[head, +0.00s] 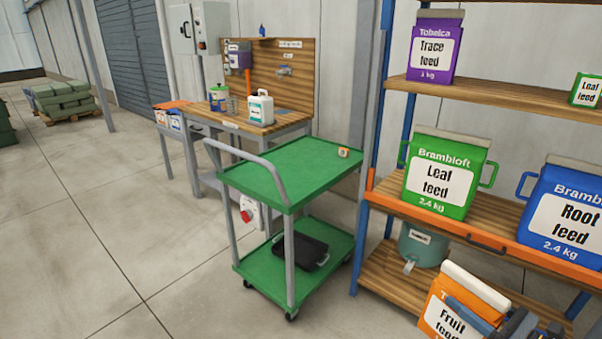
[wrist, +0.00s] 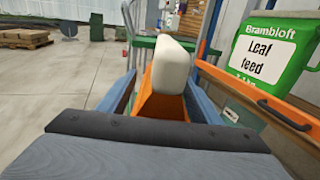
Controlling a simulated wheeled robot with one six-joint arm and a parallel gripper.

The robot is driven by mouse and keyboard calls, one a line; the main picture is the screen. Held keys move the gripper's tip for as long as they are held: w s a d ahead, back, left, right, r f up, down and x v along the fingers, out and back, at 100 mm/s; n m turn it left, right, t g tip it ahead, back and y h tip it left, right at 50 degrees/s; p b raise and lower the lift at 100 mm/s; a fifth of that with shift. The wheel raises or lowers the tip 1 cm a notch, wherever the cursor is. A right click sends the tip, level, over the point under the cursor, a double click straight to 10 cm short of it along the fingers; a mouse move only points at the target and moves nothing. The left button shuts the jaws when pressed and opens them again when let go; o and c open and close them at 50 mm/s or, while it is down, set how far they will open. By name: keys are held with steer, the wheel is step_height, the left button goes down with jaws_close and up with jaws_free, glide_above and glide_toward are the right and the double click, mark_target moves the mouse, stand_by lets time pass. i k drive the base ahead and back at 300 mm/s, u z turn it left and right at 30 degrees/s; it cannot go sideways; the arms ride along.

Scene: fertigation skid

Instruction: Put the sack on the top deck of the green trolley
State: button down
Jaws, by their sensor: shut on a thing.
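The orange sack (head: 440,310), labelled "Fruit feed", has a white folded top and shows at the lower right of the head view. My gripper (head: 478,308) is shut on it near its top. In the wrist view the sack's white top (wrist: 172,65) stands between my blue fingers (wrist: 165,95). The green trolley (head: 270,165) stands left of the shelf rack, with a flat top deck, a lower deck and a grey handle. The sack is in front of the rack, right of the trolley and apart from it. The sack's lower part is cut off.
A small orange-and-white item (head: 343,153) lies at the top deck's right corner; the rest is clear. A black case (head: 300,250) lies on the lower deck. The rack (head: 369,180) holds a green sack (head: 440,178) and a blue sack (head: 570,215). Open floor lies left.

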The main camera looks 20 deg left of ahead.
mark_target(310, 167)
steer(key=u, duration=0.15)
steer(key=k, duration=0.25)
steer(key=u, duration=0.65)
steer(key=i, duration=1.1)
steer(key=z, duration=0.05)
